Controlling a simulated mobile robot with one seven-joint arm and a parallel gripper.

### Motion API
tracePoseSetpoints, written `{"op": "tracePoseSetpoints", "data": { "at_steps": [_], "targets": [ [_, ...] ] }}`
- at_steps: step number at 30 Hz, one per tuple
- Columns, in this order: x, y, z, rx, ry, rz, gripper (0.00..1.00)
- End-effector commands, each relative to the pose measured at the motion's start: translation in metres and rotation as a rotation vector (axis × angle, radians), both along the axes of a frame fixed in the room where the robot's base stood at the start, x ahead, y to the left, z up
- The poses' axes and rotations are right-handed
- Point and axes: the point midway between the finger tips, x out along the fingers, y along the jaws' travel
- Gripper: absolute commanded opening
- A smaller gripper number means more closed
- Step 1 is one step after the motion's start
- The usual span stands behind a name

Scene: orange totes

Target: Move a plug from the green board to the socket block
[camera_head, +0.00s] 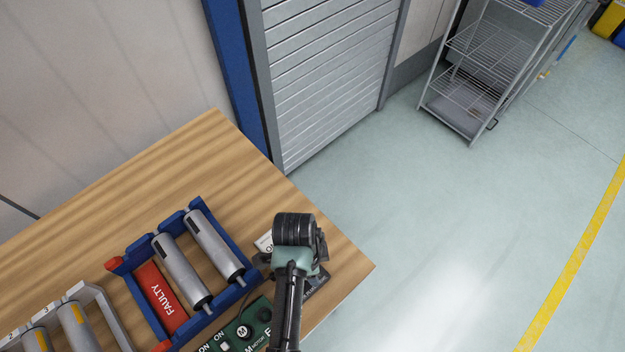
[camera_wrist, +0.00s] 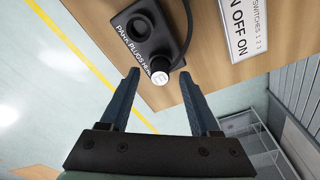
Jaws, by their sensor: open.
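A black socket block (camera_wrist: 139,27) marked "PARK PLUGS HERE" lies near the table edge in the wrist view, with one empty round socket showing. A black plug with a pale round end (camera_wrist: 161,77) and a black cable is at the block's lower right. I cannot tell whether it is fully seated. My gripper (camera_wrist: 158,73) is open, its two dark blue fingers on either side of the plug's end, with gaps visible. In the head view the green board (camera_head: 245,331) is partly hidden by my arm, and the block (camera_head: 317,281) shows beside my wrist.
A white switch label (camera_wrist: 250,25) lies right of the block. A blue rack (camera_head: 197,205) with grey cylinders and a red "FAULTY" section stands left of my arm. A grey numbered rack (camera_head: 95,292) is farther left. The wooden table (camera_head: 190,150) is clear at the back.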

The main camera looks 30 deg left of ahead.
Motion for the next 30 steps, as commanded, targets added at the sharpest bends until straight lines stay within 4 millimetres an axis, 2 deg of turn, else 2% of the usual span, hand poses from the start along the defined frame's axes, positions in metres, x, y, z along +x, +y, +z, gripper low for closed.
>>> {"op": "tracePoseSetpoints", "data": {
  "at_steps": [5, 8, 22, 25, 30],
  "targets": [
    [0.000, 0.001, 0.005, 0.001, -0.002, 0.000, 0.63],
    [0.000, 0.002, 0.017, 0.001, -0.003, 0.000, 0.63],
    [-0.007, 0.011, 0.114, 0.001, -0.003, 0.001, 0.63],
    [-0.008, 0.012, 0.124, 0.001, -0.001, 0.000, 0.63],
    [-0.009, 0.013, 0.129, 0.000, 0.000, 0.000, 0.63]
  ]
}}
